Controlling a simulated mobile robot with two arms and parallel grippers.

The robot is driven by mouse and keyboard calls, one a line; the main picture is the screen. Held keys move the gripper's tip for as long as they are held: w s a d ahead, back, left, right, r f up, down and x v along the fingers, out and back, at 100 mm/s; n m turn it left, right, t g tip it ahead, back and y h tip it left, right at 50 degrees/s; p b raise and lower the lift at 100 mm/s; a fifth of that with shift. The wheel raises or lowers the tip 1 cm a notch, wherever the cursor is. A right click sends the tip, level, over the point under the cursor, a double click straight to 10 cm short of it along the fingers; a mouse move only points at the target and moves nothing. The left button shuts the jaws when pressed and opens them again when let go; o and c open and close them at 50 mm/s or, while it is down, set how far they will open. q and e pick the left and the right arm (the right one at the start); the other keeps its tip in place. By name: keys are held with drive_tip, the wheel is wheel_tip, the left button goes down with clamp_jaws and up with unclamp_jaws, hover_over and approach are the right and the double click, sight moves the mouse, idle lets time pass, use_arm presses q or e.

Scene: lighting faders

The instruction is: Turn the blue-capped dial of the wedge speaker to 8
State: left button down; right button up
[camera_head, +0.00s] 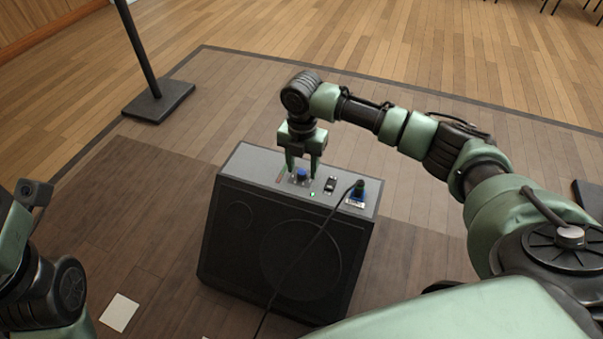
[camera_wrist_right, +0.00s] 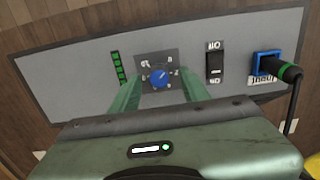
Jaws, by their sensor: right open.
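The wedge speaker (camera_head: 285,235) stands on the wooden floor, with a grey control panel (camera_head: 250,167) on top. The blue-capped dial (camera_head: 302,174) sits on that panel; it also shows in the right wrist view (camera_wrist_right: 159,78), with a scale of numbers around it. The pointer's exact setting is too small to read. My right gripper (camera_head: 302,176) is open, its two green fingers pointing down at the panel on either side of the dial. In the right wrist view the fingers (camera_wrist_right: 160,92) flank the dial; contact cannot be told. The left gripper is not clearly seen; part of my left arm shows at left.
Right of the dial are a black rocker switch (camera_wrist_right: 215,66) and a blue input socket (camera_wrist_right: 267,64) with a black cable plugged in. A green LED strip (camera_wrist_right: 118,66) is left of the dial. A stand base (camera_head: 158,101) stands back left.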

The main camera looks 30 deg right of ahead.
drive_tip(key=shift+f, duration=0.55)
